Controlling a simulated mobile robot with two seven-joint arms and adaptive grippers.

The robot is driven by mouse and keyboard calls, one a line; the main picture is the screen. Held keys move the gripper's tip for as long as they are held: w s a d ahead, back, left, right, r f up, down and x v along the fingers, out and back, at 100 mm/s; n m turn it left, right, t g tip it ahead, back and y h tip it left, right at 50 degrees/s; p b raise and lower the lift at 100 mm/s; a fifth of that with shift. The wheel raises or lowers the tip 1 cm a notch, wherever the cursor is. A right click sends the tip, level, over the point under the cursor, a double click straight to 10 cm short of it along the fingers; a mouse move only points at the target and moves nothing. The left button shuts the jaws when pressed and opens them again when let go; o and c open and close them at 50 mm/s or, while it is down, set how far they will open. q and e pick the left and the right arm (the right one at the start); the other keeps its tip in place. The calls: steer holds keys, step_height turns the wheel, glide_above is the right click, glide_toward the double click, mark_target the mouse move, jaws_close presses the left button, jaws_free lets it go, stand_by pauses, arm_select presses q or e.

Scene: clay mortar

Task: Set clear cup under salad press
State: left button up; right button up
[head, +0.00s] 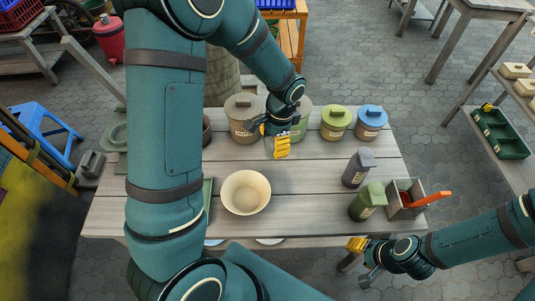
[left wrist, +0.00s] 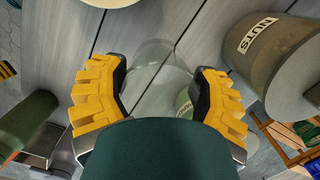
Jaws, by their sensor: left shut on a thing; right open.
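My left gripper (head: 283,138) is over the back middle of the table, in front of the canisters. In the left wrist view its yellow fingers (left wrist: 160,78) are shut on a clear cup (left wrist: 152,58), seen as a faint see-through outline between them. The cup is hard to make out in the head view. I cannot surely pick out a salad press; a green-grey object (head: 115,138) at the table's left end is partly hidden by my left arm. My right gripper (head: 360,262) is open and empty, off the table's front right edge.
A cream bowl (head: 246,192) stands at the front middle. A nuts canister (head: 243,118), green-lidded canister (head: 336,122) and blue-lidded canister (head: 370,122) stand at the back. Grey bottle (head: 358,167), green bottle (head: 367,200) and a utensil box (head: 397,204) are right. The centre right is clear.

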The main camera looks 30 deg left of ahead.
mark_target(272, 150)
arm_select(q)
step_height(272, 150, down, 3)
steer(key=shift+s+f+b, duration=0.15)
steer(key=shift+f+b, duration=0.05)
steer(key=shift+b, duration=0.15)
steer(key=shift+f+b, duration=0.55)
steer(key=shift+f, duration=1.85)
steer(key=shift+r, duration=0.1)
steer(key=o, duration=1.2)
